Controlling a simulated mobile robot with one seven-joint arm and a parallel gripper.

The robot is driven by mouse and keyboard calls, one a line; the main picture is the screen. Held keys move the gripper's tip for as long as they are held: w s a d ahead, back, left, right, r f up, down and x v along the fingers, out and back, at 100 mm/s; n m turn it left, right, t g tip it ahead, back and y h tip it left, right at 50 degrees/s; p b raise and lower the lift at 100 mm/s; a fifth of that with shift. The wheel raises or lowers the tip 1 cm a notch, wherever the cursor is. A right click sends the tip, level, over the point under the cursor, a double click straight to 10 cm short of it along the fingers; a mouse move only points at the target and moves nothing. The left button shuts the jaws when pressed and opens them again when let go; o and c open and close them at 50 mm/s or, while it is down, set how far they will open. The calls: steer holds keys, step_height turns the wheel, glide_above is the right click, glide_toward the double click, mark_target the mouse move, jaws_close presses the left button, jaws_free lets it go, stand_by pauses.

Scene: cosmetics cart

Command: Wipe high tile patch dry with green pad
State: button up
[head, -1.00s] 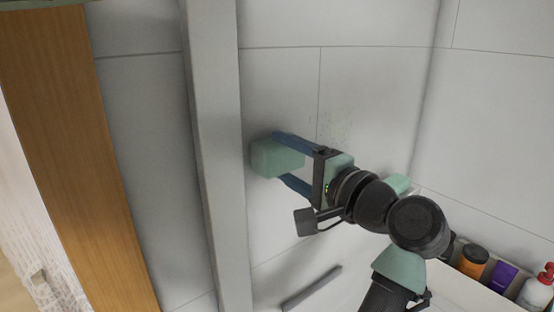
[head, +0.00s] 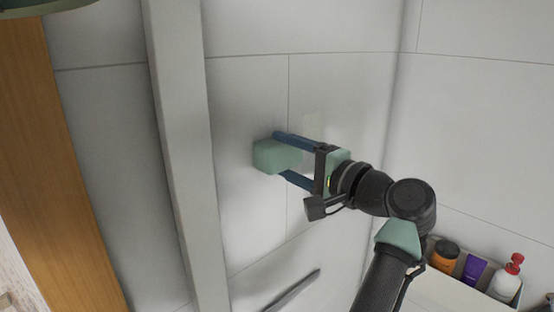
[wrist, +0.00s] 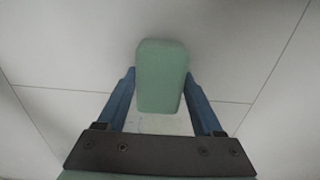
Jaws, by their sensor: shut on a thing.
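The green pad (head: 272,156) is a pale green block held at the tiled wall, just left of a vertical tile joint. My gripper (head: 280,154) is shut on it, with blue fingers along its two sides. In the wrist view the pad (wrist: 160,75) sits between the fingertips, its far end toward the tiles. Whether it touches the wall is hard to tell. A faint, slightly paler tile patch (head: 313,122) shows above and right of the pad, partly behind my gripper.
A grey vertical post (head: 185,150) stands left of the pad, with a wooden panel (head: 45,170) further left. A dark bar (head: 292,290) is on the wall below. A white tray (head: 455,291) at lower right holds an orange jar (head: 444,255), a purple item (head: 473,268) and a red-topped bottle (head: 507,277).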

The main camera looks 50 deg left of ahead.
steer(key=w, duration=0.7)
steer(key=shift+w+a+b, duration=0.25)
steer(key=shift+a+b, duration=0.1)
steer(key=shift+a, duration=0.1)
stand_by(0.4)
steer(key=d, duration=0.6)
steer(key=shift+w, duration=0.35)
steer(key=shift+d, duration=0.15)
steer(key=d, duration=0.2)
steer(key=shift+w+d, duration=0.15)
steer(key=shift+d, duration=0.25)
stand_by(0.5)
